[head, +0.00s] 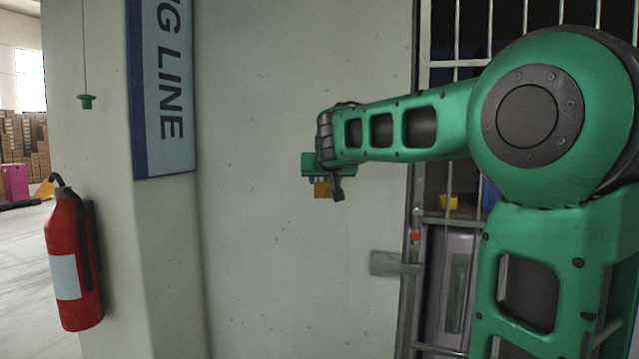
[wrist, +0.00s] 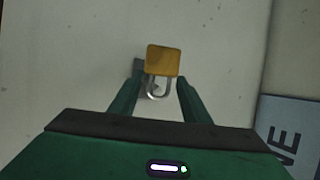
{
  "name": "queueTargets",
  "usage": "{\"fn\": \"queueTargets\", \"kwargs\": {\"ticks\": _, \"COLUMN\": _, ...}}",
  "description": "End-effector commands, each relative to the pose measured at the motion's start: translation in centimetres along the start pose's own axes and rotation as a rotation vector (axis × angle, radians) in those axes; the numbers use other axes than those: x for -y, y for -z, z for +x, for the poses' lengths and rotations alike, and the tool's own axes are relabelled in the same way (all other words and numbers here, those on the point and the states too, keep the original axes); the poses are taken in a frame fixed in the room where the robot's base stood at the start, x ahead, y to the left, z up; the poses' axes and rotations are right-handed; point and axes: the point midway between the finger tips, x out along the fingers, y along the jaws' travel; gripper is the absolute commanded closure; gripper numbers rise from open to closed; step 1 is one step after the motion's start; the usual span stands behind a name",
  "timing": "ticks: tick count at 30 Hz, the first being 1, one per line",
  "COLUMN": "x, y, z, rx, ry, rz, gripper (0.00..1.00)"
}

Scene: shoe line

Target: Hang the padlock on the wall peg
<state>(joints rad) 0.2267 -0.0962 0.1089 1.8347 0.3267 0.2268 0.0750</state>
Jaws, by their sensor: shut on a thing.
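The padlock has a yellow body and a bare metal shackle. In the head view its body (head: 322,189) shows just below my gripper (head: 322,168), in front of the pale wall. In the wrist view the padlock (wrist: 162,60) sits at the tips of my gripper (wrist: 160,82); its shackle points back between the fingers. My gripper is shut on the padlock. A dark grey shape (wrist: 137,68) lies beside the padlock in the wrist view; I cannot tell whether it is the peg or a shadow. I cannot make out the wall peg for certain.
The pale wall (head: 290,270) is bare around my gripper. A blue and white sign (head: 165,90) and a red fire extinguisher (head: 72,260) are to the left. A green handle (head: 86,101) hangs on a cord. A barred gate (head: 455,230) stands at the right, behind my arm.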

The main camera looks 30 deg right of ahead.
Motion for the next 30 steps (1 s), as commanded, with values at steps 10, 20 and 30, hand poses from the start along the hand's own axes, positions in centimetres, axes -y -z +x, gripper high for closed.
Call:
{"fn": "queueTargets", "kwargs": {"ticks": 10, "x": -0.8, "y": 0.6, "z": 1.5, "rx": -0.001, "ry": 0.000, "rz": 0.000, "gripper": 0.99}}
{"fn": "queueTargets", "kwargs": {"ticks": 20, "x": -1.4, "y": 0.8, "z": 2.9, "rx": -0.002, "ry": 0.001, "rz": -0.001, "gripper": 0.99}}
{"fn": "queueTargets", "kwargs": {"ticks": 30, "x": -1.7, "y": 0.5, "z": 3.8, "rx": -0.001, "ry": 0.000, "rz": -0.001, "gripper": 0.99}}
